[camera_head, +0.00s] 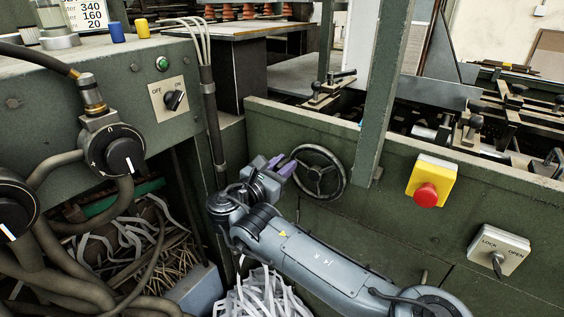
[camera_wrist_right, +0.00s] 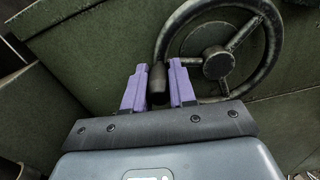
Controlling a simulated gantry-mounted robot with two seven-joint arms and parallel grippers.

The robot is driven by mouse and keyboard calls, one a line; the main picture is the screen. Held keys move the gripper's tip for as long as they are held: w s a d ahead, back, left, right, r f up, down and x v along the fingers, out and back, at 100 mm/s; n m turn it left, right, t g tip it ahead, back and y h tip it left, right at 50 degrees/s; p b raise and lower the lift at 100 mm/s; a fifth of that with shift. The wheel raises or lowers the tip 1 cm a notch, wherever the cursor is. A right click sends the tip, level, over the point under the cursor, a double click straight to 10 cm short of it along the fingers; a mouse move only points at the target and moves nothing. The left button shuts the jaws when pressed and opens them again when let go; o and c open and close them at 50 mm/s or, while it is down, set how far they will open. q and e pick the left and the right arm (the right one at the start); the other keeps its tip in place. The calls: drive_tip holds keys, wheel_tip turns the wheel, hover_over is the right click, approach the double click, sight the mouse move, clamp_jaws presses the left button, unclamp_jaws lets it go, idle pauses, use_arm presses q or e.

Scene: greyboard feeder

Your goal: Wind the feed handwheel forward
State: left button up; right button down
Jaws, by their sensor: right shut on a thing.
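The feed handwheel (camera_head: 319,173) is a dark, spoked wheel on the green machine panel. In the right wrist view the wheel (camera_wrist_right: 217,63) fills the upper right, with its hub and spokes clear. A dark handle (camera_wrist_right: 157,77) stands out at the left side of its rim. My right gripper (camera_head: 289,163) reaches the wheel's left side from the lower left. In the wrist view its purple fingers (camera_wrist_right: 158,70) are shut on the handle, one on each side. The fingers hide part of the handle. My left gripper is not in view.
A red stop button (camera_head: 426,194) on a yellow box and a LOCK/OPEN switch (camera_head: 498,255) are right of the wheel. A green post (camera_head: 380,100) rises just beside it. Dial knobs (camera_head: 122,154), an OFF/ON switch (camera_head: 172,98) and thick cables are at the left.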

drive_tip(key=shift+s+d+r+m+p, duration=0.1)
drive_tip(key=shift+d+r+m+p, duration=0.05)
drive_tip(key=shift+r+m+p, duration=0.4)
drive_tip(key=shift+f, duration=0.1)
drive_tip(key=c, duration=0.9)
unclamp_jaws()
drive_tip(key=shift+s+a+p, duration=0.3)
drive_tip(key=shift+s+a, duration=0.1)
drive_tip(key=shift+s, duration=0.15)
drive_tip(key=p+v, duration=0.3)
drive_tip(key=v, duration=0.6)
drive_tip(key=shift+s+p, duration=0.3)
drive_tip(key=shift+p, duration=0.05)
